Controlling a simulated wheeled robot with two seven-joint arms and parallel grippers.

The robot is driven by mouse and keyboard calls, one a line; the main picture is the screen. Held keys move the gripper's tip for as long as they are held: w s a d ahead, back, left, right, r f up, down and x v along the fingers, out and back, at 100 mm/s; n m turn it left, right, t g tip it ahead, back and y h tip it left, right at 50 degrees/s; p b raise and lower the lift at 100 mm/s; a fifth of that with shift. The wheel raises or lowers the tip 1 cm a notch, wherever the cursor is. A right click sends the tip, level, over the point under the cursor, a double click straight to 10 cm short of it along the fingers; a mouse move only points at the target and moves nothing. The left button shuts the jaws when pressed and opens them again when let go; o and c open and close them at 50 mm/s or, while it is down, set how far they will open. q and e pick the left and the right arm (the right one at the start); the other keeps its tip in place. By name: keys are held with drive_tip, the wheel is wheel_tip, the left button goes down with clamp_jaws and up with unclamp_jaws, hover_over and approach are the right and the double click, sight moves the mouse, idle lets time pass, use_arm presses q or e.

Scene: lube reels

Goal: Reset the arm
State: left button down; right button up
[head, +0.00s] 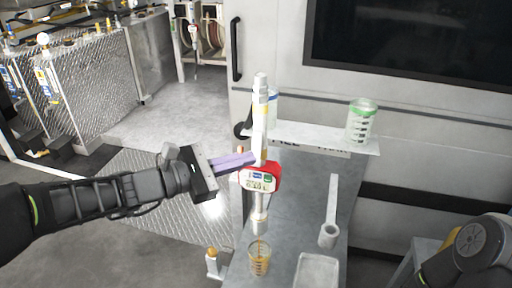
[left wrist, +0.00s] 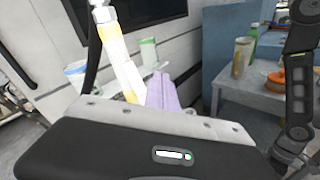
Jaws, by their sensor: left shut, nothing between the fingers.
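My left gripper (head: 252,158) comes in from the left in the head view. Its purple fingers are shut with nothing between them, and their tips are beside the upright white and yellow dispensing handle, just above its red metering unit (head: 260,178). I cannot tell whether they touch. In the left wrist view the purple fingers (left wrist: 162,92) are together, with the white and yellow handle (left wrist: 118,60) to their left. A nozzle points down from the red unit above a measuring cup (head: 259,258) of amber liquid. Part of my right arm shows at lower right, but its gripper is out of view.
A grey metal bench (head: 290,205) stands under the dispenser. A shelf (head: 310,135) behind holds a green-rimmed clear container (head: 361,121). A long-handled scoop (head: 329,234) and a tray (head: 317,270) are on the bench's right side. Open floor lies at left.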

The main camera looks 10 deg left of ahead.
use_arm(q)
drive_tip(key=shift+s+r, duration=0.25)
drive_tip(key=shift+s, duration=0.5)
drive_tip(key=shift+a, duration=0.1)
